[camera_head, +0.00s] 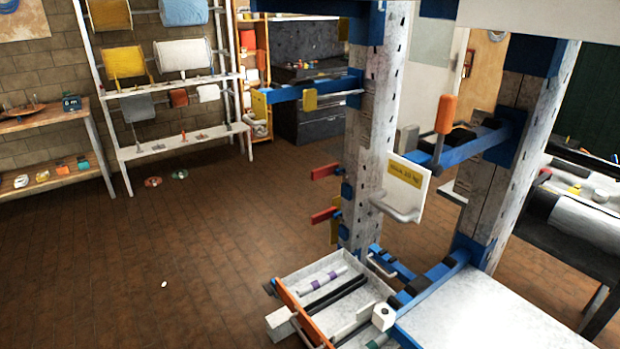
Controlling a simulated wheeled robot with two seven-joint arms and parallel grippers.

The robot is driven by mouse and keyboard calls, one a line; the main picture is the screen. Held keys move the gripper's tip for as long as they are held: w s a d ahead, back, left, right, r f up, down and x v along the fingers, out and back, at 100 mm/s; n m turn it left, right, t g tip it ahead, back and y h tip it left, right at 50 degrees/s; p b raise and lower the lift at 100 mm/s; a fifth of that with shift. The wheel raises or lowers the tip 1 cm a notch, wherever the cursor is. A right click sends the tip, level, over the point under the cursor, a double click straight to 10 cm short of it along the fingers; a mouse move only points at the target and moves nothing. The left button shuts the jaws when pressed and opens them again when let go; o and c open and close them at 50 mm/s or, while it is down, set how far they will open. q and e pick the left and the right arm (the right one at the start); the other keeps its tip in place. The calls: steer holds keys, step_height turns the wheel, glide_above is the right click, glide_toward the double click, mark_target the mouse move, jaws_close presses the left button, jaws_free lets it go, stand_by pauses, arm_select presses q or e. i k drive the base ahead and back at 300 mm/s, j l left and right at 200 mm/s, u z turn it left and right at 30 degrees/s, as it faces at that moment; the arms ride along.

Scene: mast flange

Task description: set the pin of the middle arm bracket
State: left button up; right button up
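Two pale, perforated mast columns stand at the right, the nearer one (374,130) and another (485,190). A blue arm bracket (470,148) crosses between them at mid height. An orange-handled pin (446,114) stands upright at this bracket; I cannot tell how deep it sits. Another blue arm (315,88) with yellow parts reaches left from the nearer column. Lower blue arms (432,284) lie near the column feet. Two red-handled parts, an upper (326,171) and a lower (324,215), stick out left from the nearer column. Neither of my grippers shows.
A white plate with a yellow label (405,174) hangs at the nearer column. A pale tray (298,276) below holds a purple-banded rod (323,281) and a black bar. A roll rack (180,142) and a wooden shelf (40,112) stand back left. The brown floor between is mostly clear.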

mark_target(322, 172)
steer(key=i+j+z, duration=0.1)
steer(key=i+j, duration=2.3)
steer(key=i+l, duration=0.05)
steer(key=i, duration=0.1)
